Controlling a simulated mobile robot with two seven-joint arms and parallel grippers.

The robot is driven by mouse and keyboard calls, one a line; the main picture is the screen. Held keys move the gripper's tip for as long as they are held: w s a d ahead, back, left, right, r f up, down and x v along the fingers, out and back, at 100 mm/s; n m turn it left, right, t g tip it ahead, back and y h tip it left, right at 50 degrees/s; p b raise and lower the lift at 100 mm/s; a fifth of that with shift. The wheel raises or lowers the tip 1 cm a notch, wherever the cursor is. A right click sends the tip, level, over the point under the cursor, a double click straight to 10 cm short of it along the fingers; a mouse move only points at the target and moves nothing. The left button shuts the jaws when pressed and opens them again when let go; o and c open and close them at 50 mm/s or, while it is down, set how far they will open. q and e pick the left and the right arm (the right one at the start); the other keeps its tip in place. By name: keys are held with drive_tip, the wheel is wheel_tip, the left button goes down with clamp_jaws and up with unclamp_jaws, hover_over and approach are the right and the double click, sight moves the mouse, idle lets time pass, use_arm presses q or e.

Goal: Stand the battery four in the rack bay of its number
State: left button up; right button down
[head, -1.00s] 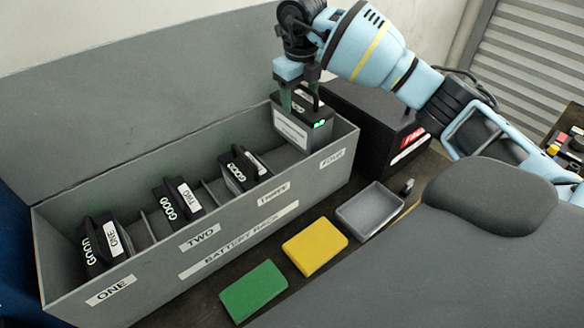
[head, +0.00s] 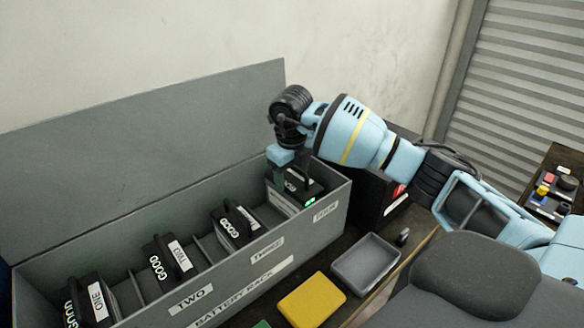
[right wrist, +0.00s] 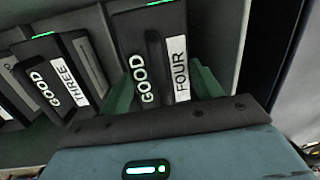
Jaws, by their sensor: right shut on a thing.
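Battery four (head: 311,190) is a dark block with a handle, a green light and a white front label; in the right wrist view (right wrist: 140,30) its top reads GOOD and FOUR. It is in the end bay marked FOUR of the grey battery rack (head: 240,283), its lower part hidden by the front wall. My right gripper (head: 290,172) is shut on its handle from above; in the right wrist view the green fingers (right wrist: 162,85) stand on either side of it. Whether it touches the bay floor is hidden. My left gripper is not in view.
Battery one (head: 88,300), battery two (head: 167,262) and battery three (head: 235,225) stand in their bays, leaning. A black case (head: 372,198) is right of the rack. A grey tray (head: 366,264) and yellow block (head: 312,300) lie in front.

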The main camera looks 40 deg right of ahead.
sight(292, 181)
drive_tip(key=shift+w+r, duration=0.1)
drive_tip(key=shift+r, duration=0.1)
drive_tip(key=shift+f, duration=1.75)
drive_tip(key=shift+f, duration=0.1)
drive_tip(key=shift+c, duration=1.4)
unclamp_jaws()
drive_tip(key=shift+f, duration=0.25)
wheel_tip(292, 181, up, 12)
drive_tip(key=s+a, duration=0.1)
drive_tip(key=shift+s, duration=0.35)
drive_tip(key=shift+a, duration=0.1)
